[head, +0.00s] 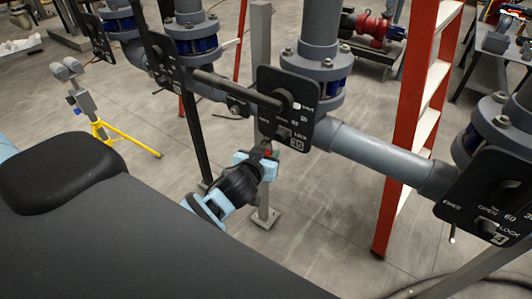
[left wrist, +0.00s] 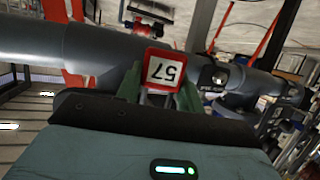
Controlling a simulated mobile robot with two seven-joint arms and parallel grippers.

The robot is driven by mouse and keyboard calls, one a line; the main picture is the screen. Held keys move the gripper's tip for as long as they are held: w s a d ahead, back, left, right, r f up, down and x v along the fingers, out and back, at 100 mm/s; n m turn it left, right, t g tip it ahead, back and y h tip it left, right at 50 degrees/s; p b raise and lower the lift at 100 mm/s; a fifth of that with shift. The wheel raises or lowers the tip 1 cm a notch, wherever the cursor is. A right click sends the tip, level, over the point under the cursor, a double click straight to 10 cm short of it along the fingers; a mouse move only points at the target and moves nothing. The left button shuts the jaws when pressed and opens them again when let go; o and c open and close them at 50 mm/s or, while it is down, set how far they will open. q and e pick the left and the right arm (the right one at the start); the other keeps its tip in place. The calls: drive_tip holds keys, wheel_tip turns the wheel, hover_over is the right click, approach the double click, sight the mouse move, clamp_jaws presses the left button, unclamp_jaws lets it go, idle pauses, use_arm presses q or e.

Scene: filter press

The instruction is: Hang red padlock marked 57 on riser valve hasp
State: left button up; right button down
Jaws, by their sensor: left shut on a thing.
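The red padlock (left wrist: 163,70) has a white face marked 57, upside down in the left wrist view. My left gripper (left wrist: 160,95) is shut on it, with greenish fingers on both sides. In the head view the left gripper (head: 267,158) reaches up just below a black valve plate (head: 290,105) with a long dark lever. Only a small red bit of the padlock (head: 268,153) shows there. A hasp at the LOCK marking (head: 283,132) is close above the gripper. Whether the shackle touches or passes through it cannot be told. My right gripper is out of view.
Another valve plate with a LOCK marking (head: 490,205) stands at right, joined by a grey pipe (head: 375,155). A red ladder (head: 412,130) stands behind. A grey post (head: 262,60) rises behind the central plate. Open floor (head: 320,220) lies below the pipe.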

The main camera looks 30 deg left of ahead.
use_arm(q)
drive_tip(key=o, duration=1.1)
drive_tip(key=shift+s, duration=0.1)
drive_tip(key=shift+v, duration=3.8)
drive_tip(key=s+d+f+m+g+h, duration=0.1)
drive_tip(key=s+d+f, duration=0.1)
drive_tip(key=s+f, duration=0.5)
drive_tip(key=s+d+f+m+g+h, duration=0.2)
drive_tip(key=s+d+f, duration=0.1)
drive_tip(key=s+f, duration=0.5)
drive_tip(key=s+d+f+m+g+h, duration=0.1)
drive_tip(key=s+d+f, duration=0.1)
drive_tip(key=s+f, duration=0.5)
drive_tip(key=shift+s+d+f, duration=0.15)
drive_tip(key=shift+f, duration=0.4)
drive_tip(key=shift+s+d+f, duration=0.15)
drive_tip(key=shift+d+f, duration=0.05)
drive_tip(key=shift+f, duration=0.4)
